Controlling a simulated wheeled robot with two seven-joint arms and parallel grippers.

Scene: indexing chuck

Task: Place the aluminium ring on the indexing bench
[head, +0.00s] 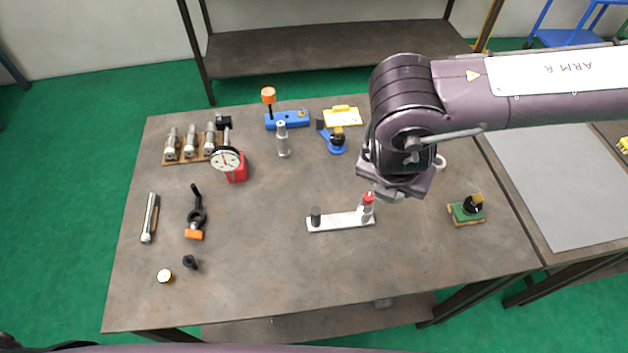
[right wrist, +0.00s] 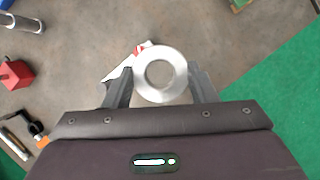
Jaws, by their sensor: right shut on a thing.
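The aluminium ring (right wrist: 143,80) is a bright, thick ring with a round hole. In the right wrist view it sits between the two fingers of my right gripper (right wrist: 160,80), which is shut on it. In the head view my right gripper (head: 388,194) is over the bench (head: 270,235), just right of and above a pale plate (head: 340,222). The plate carries a dark post (head: 316,215) and a red-topped post (head: 368,203). In the right wrist view the ring partly covers this plate. My left gripper is not in view.
A dial gauge on a red block (head: 236,173), a grey cylinder (head: 283,140), a blue fixture (head: 290,120) and a yellow-topped stand (head: 340,117) stand farther back. A green block (head: 468,212) with a dark knob is at right. The front middle of the bench is clear.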

